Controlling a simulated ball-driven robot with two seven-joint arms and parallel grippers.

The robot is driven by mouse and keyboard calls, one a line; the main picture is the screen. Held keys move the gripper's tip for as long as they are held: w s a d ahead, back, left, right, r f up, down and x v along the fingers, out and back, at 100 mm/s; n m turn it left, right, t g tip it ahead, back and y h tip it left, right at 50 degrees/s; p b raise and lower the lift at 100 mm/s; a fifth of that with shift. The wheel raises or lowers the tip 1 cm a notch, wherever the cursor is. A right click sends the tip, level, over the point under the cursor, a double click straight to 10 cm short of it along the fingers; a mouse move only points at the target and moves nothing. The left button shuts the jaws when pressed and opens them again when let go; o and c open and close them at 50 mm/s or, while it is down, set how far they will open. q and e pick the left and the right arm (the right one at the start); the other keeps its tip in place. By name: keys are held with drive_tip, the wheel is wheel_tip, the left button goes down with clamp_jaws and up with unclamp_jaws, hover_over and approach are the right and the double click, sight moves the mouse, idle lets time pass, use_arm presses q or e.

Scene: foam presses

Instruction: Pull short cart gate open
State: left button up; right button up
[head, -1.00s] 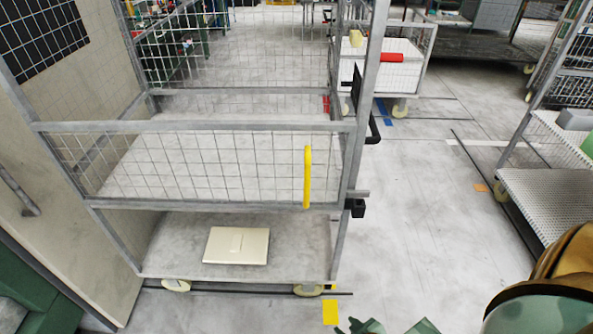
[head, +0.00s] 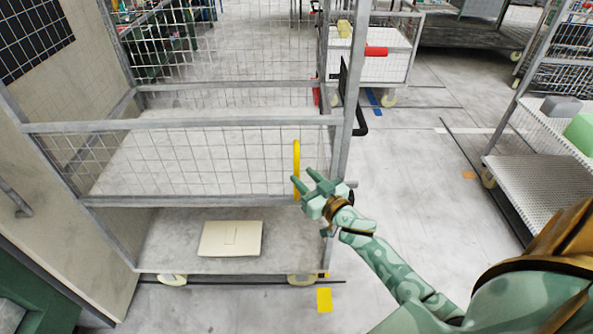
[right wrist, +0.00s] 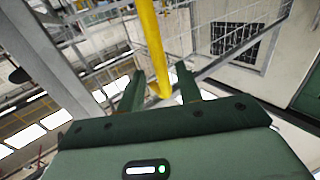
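The short cart gate (head: 220,124) is a low grey mesh panel across the front of the cage cart. It lies across the cart's front, level with the posts. Its yellow handle (head: 296,160) stands upright near the right end. My right gripper (head: 302,178) is at the handle's lower part, with its fingers parted. In the right wrist view the yellow handle (right wrist: 153,45) comes down between the two open fingers (right wrist: 160,88); I see no contact. The gripper hides the latch area at the gate's lower right. My left gripper is not in view.
A beige flat box (head: 230,239) lies on the cart's bottom shelf. A cart with a white load and red bar (head: 376,51) stands behind. A mesh-shelf cart (head: 540,180) stands at the right. The floor between (head: 420,190) is clear. A yellow mark (head: 324,300) is on the floor.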

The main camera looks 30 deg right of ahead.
sight(298, 172)
drive_tip(key=w, duration=0.4)
drive_tip(key=shift+w+a, duration=0.1)
drive_tip(key=shift+w, duration=0.05)
clamp_jaws()
drive_tip(key=shift+f, duration=0.1)
